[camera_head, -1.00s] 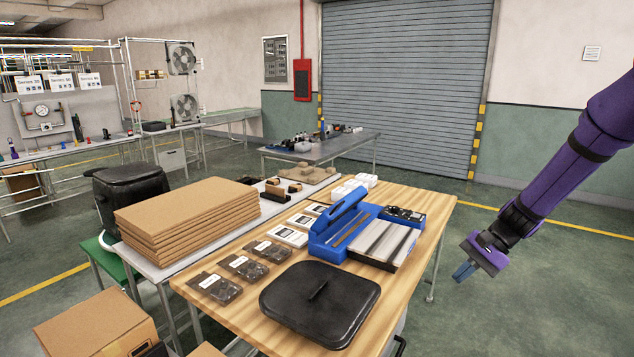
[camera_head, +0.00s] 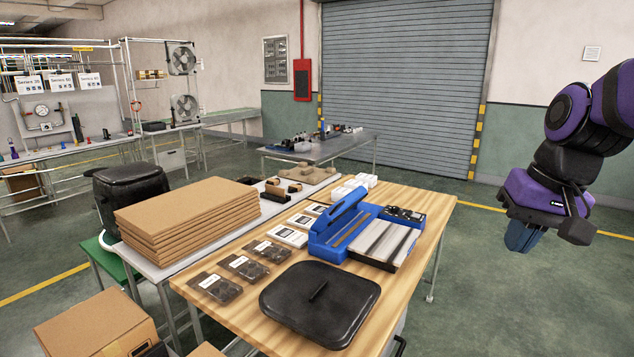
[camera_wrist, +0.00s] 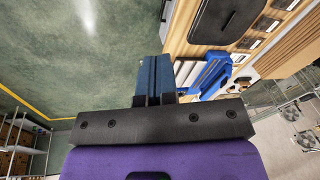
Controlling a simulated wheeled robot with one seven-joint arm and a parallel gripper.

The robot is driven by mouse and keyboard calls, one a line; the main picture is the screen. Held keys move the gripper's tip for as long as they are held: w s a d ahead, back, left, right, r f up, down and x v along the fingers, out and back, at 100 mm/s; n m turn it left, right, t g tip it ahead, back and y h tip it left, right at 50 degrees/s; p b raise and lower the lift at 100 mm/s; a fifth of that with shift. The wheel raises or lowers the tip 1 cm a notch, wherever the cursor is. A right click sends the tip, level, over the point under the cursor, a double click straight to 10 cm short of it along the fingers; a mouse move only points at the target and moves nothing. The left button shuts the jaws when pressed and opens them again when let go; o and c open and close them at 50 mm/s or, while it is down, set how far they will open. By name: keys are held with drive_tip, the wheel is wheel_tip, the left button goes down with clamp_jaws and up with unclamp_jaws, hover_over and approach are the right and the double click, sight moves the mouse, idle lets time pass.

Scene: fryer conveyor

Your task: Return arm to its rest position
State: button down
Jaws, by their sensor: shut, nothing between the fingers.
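My gripper (camera_head: 524,238) hangs at the right of the head view, over open floor to the right of the wooden table. Its fingers point down and are shut with nothing between them. In the wrist view the blue fingers (camera_wrist: 154,75) lie together, pointing toward the top of the picture. My arm is purple and black and is bent at the right edge of the head view. The gripper touches nothing.
The wooden table (camera_head: 411,283) holds a black lid-like tray (camera_head: 335,318), a blue case (camera_head: 333,236), small packets (camera_head: 243,266) and white boxes. Flat cardboard (camera_head: 187,214) is stacked to its left. A roller shutter (camera_head: 405,85) stands behind. Floor between table and gripper is clear.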

drive_tip(key=s+d+r+n+t+h, duration=0.1)
drive_tip(key=s+r+n+t, duration=0.1)
drive_tip(key=s, duration=0.8)
drive_tip(key=shift+s+r+t+h, duration=0.3)
drive_tip(key=shift+r+t, duration=0.3)
drive_tip(key=shift+r, duration=0.25)
